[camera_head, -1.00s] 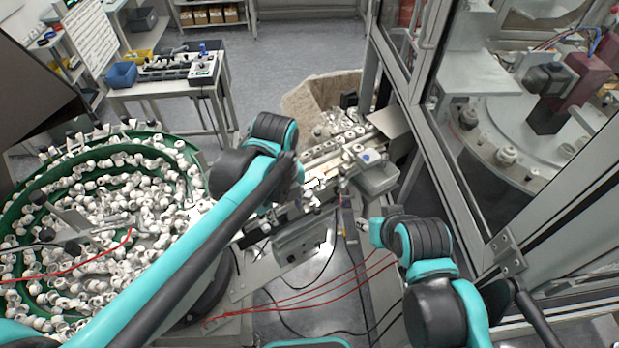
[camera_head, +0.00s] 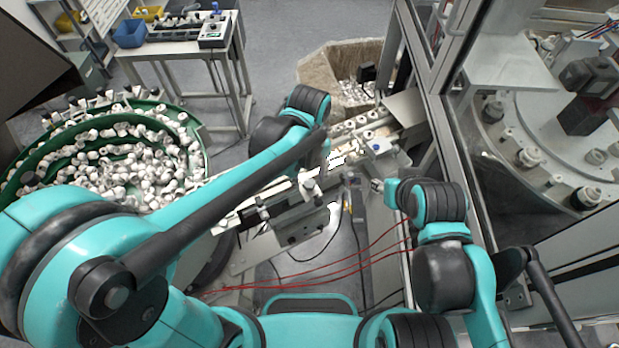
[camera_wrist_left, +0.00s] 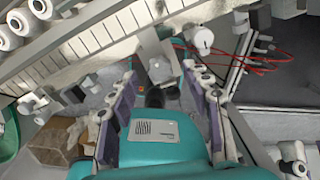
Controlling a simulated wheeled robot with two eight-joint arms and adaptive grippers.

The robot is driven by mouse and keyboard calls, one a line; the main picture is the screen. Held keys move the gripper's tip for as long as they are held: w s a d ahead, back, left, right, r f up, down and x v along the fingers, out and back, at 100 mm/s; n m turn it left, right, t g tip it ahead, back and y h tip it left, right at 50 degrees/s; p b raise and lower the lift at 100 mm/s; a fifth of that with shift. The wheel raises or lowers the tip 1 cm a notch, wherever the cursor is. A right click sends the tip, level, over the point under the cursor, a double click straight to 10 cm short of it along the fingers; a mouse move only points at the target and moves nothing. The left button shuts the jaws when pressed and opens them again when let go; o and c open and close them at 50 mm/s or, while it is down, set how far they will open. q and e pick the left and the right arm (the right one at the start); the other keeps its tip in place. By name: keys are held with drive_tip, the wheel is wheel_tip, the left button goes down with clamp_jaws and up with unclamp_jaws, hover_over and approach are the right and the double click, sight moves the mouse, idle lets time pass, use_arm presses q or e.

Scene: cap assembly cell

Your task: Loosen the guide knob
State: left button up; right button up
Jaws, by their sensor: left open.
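A small pale knob on a post (camera_head: 308,187) stands on the chute and rail assembly in the head view. I cannot tell for sure that it is the guide knob. My left gripper (camera_head: 317,158) is beside the rail, partly hidden by its own wrist. In the left wrist view its fingers (camera_wrist_left: 159,72) are spread apart. A pale block (camera_wrist_left: 157,60) and a dark rounded part show between them, with no visible grip on either. A white round part (camera_wrist_left: 203,40) is up and right of the fingers. My right gripper (camera_head: 379,187) is near the rail's right side, its fingers too small to judge.
A green-rimmed bowl (camera_head: 187,112) full of white caps is at the left. A rail with caps (camera_head: 362,122) runs beside a cardboard bin (camera_head: 312,75). A glazed machine frame (camera_head: 448,125) stands at the right. Red cables (camera_head: 330,268) cross the floor below the rail.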

use_arm(q)
drive_tip(key=shift+w+d+f, duration=0.1)
drive_tip(key=shift+w+f, duration=0.05)
drive_tip(key=shift+f, duration=0.7)
drive_tip(key=shift+s, duration=0.2)
drive_tip(key=shift+w, duration=0.1)
clamp_jaws()
